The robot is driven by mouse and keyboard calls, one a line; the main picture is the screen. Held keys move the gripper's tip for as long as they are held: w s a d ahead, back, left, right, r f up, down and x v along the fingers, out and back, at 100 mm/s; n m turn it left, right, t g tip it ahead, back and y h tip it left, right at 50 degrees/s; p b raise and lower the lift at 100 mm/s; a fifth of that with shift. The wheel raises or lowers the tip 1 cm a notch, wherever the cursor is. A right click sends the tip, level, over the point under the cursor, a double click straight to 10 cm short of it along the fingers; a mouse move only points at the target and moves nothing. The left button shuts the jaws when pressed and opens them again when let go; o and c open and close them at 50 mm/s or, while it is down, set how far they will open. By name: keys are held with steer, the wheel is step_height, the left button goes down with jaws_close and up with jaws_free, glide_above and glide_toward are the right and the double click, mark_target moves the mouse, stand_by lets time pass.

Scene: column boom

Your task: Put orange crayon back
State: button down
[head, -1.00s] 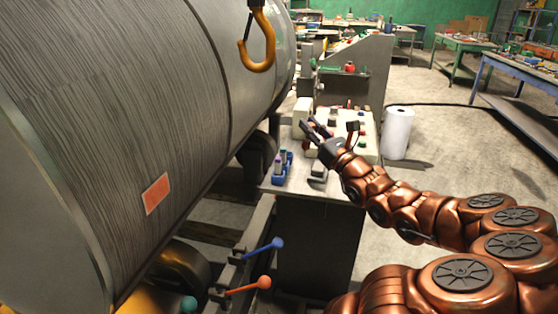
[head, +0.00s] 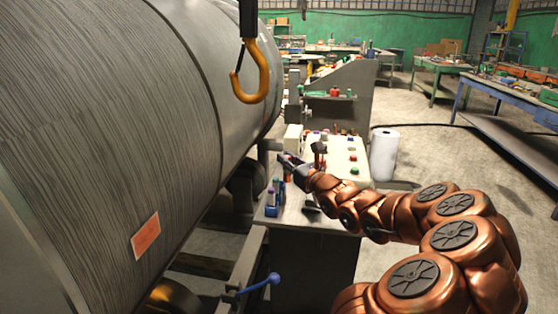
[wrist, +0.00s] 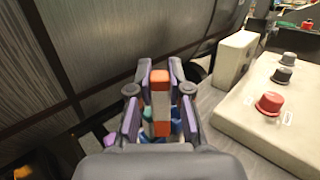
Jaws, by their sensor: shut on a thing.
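The orange crayon (wrist: 160,76) is upright between the two fingers of my gripper (wrist: 159,100) in the wrist view, with a paler band around its middle. My gripper is shut on it. Purple and teal crayons stand in the holder. In the wrist view the holder (wrist: 177,126) is partly hidden behind the fingers and the crayon; its free slot cannot be made out.
A large grey cylinder (head: 110,110) fills the left side, with a yellow hook (head: 250,85) hanging before it. A pale control panel (head: 340,160) with coloured knobs lies right of my gripper. A white roll (head: 384,155) stands on the floor beyond.

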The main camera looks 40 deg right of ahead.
steer(key=w+d+f+p, duration=0.1)
steer(key=w+d+f, duration=0.2)
steer(key=w, duration=0.4)
steer(key=shift+w+d+f+p, duration=0.15)
steer(key=shift+d+f+p, duration=0.2)
steer(key=shift+f, duration=0.3)
steer(key=shift+f+b, duration=0.4)
steer(key=shift+b, duration=0.05)
steer(key=c, duration=1.1)
jaws_free()
steer(key=shift+r, duration=0.1)
